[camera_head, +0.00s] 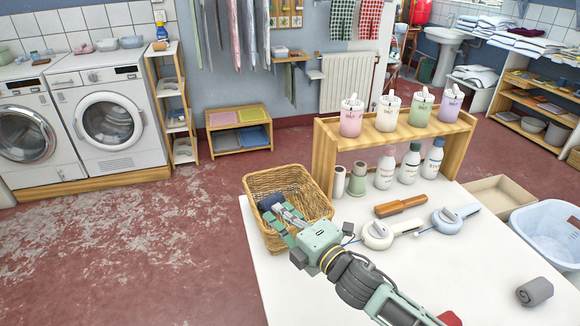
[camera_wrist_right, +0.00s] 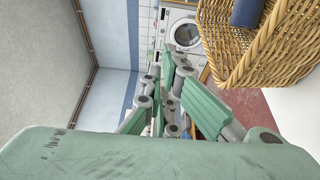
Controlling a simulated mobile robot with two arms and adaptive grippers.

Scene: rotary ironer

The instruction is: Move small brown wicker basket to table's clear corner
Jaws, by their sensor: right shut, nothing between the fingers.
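The small brown wicker basket (camera_head: 309,196) sits upright on the far left corner of the white table (camera_head: 300,290), with a dark blue item (camera_head: 270,201) inside it. In the right wrist view the basket (camera_wrist_right: 262,62) fills the upper right, and the blue item (camera_wrist_right: 247,12) shows over its rim. My right gripper (camera_head: 281,216) overlaps the near left part of the basket in the head view. In the right wrist view its fingers (camera_wrist_right: 168,95) look beside the basket wall and hold nothing. I cannot tell whether they touch it. My left gripper is out of view.
A wooden shelf (camera_head: 393,130) with dispensers and bottles stands behind the basket's right side. The table's near middle is mostly clear apart from my arm.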

